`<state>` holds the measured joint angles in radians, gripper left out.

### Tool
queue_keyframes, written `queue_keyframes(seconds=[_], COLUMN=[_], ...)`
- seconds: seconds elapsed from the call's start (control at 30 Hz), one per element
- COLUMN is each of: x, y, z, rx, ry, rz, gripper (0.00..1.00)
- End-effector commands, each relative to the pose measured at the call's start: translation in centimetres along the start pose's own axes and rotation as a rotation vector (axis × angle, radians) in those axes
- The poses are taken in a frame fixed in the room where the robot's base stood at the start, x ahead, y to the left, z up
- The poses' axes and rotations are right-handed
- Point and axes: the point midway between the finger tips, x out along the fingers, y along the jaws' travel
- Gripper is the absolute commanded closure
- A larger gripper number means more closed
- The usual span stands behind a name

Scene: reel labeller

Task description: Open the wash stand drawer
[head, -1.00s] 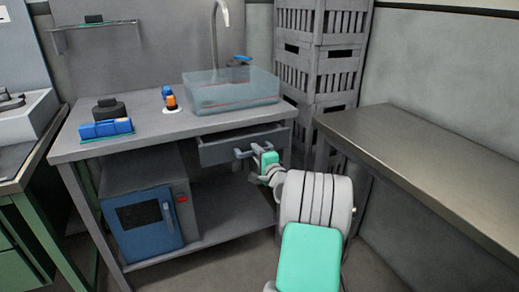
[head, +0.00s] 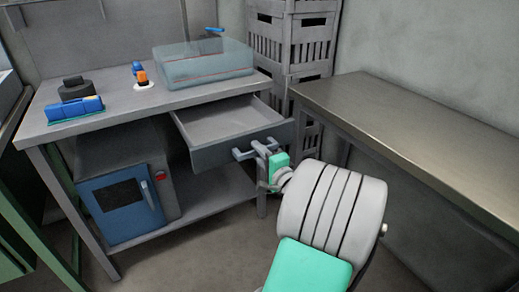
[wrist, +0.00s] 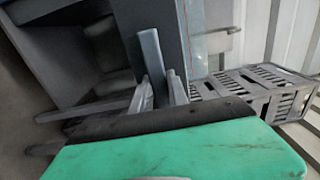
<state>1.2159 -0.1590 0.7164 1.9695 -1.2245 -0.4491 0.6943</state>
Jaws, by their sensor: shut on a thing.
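The wash stand (head: 110,107) is a grey metal bench with a lower shelf. Its drawer (head: 240,150) is pulled well out under the basin, and its empty-looking inside shows in the head view. The drawer's bar handle (head: 242,154) is on the front panel. My gripper (head: 262,149) is shut on the handle at the drawer's front. In the wrist view the fingers (wrist: 158,92) close around the handle (wrist: 149,52), with the drawer front (wrist: 135,25) just beyond it.
A clear basin (head: 203,65), an orange-capped bottle (head: 142,77) and a blue block (head: 75,108) stand on the bench top. A blue-doored box (head: 122,197) sits on the shelf below. Grey crates (head: 295,40) and a side table (head: 400,115) stand at the right.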

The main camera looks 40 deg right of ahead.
Motion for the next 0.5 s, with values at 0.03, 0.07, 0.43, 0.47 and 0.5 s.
queue_keyframes(seconds=[0.03, 0.07, 0.43, 0.47, 0.5], x=[0.0, 0.01, 0.03, 0.03, 0.03], y=[0.08, 0.08, 0.05, 0.05, 0.04], z=[0.12, 0.12, 0.02, 0.01, 0.0], rx=[0.003, 0.003, 0.002, 0.001, 0.001], ry=[-0.003, -0.003, -0.001, -0.001, 0.0], rz=[0.001, 0.001, 0.001, 0.001, 0.001], gripper=[1.0, 1.0, 0.6, 0.58, 0.58])
